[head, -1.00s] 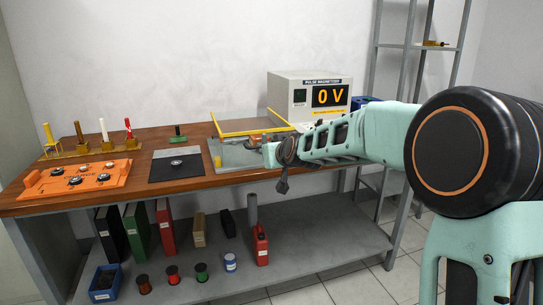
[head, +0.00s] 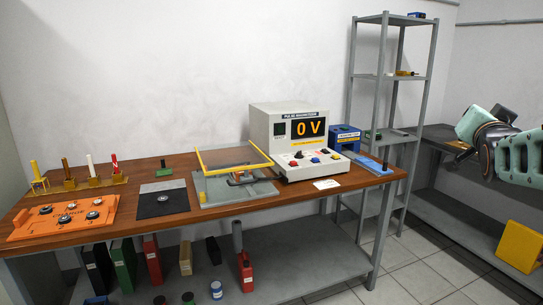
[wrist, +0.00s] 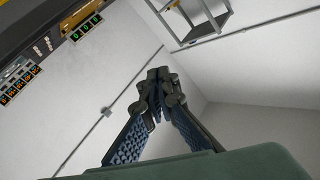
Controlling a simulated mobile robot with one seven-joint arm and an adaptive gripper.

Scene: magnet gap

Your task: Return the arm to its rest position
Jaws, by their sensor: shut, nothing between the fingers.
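My gripper (wrist: 158,85) shows in the wrist view with its dark fingers meeting at the tips, shut and empty. It points toward bare white wall, with nothing touching it. In the head view my mint-green arm is at the right edge, away from the wooden bench (head: 225,212). The gripper's fingers cannot be made out in the head view.
The pulse magnetizer (head: 290,140) reads 0 V on the bench. A yellow frame (head: 232,158) stands over a grey plate beside it. An orange tray (head: 65,218) is at the left. A grey shelf rack (head: 385,120) and a second bench (head: 440,222) with a yellow box (head: 520,247) are at the right.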

